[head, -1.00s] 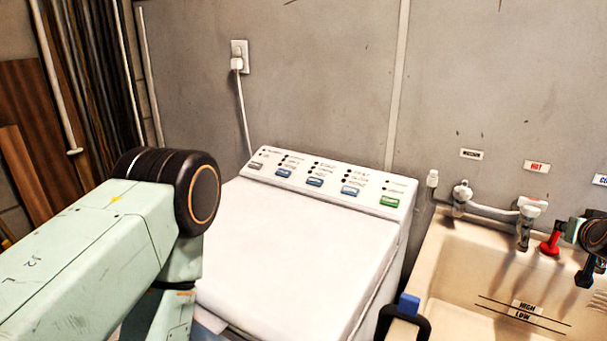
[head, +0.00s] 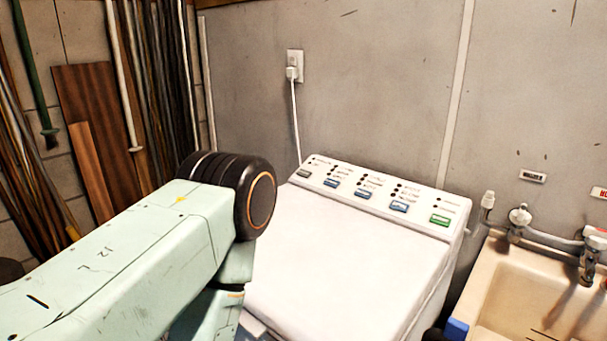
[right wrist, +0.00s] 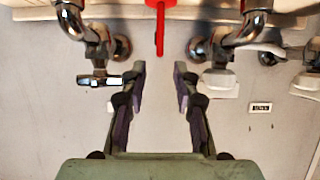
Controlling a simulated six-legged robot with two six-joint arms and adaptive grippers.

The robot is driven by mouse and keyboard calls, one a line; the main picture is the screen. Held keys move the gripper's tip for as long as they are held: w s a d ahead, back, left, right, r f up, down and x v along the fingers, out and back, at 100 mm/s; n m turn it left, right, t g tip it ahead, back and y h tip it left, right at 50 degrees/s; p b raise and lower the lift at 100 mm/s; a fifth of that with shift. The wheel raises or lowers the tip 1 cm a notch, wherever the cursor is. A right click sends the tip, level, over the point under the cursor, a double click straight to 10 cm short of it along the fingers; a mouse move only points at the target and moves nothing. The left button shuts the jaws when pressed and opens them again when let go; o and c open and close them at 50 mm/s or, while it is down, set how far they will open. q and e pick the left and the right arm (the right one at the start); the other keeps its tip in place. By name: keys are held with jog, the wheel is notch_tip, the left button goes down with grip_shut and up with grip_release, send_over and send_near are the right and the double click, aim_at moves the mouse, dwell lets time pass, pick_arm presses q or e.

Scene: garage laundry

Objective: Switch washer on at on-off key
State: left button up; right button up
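The white washer (head: 345,268) stands at the centre of the head view with its lid closed. Its sloped control panel (head: 380,195) runs along the back edge. A grey key (head: 303,174) is at the panel's left end, several blue keys (head: 364,194) are in the middle, and a green key (head: 440,220) is at the right end. The key labels are too small to read. My left arm covers the washer's left side; its gripper is not visible. My right gripper (right wrist: 160,70) is open and empty in the right wrist view, near the taps and away from the washer panel.
A beige sink (head: 495,285) stands right of the washer, with metal taps (head: 590,255) above it. A red part (right wrist: 160,22) lies beyond my right fingertips. A plugged cord (head: 295,110) hangs behind the washer. Boards (head: 85,120) and poles lean at the left.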

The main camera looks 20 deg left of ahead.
pick_arm(q)
grip_shut()
dwell(1.4)
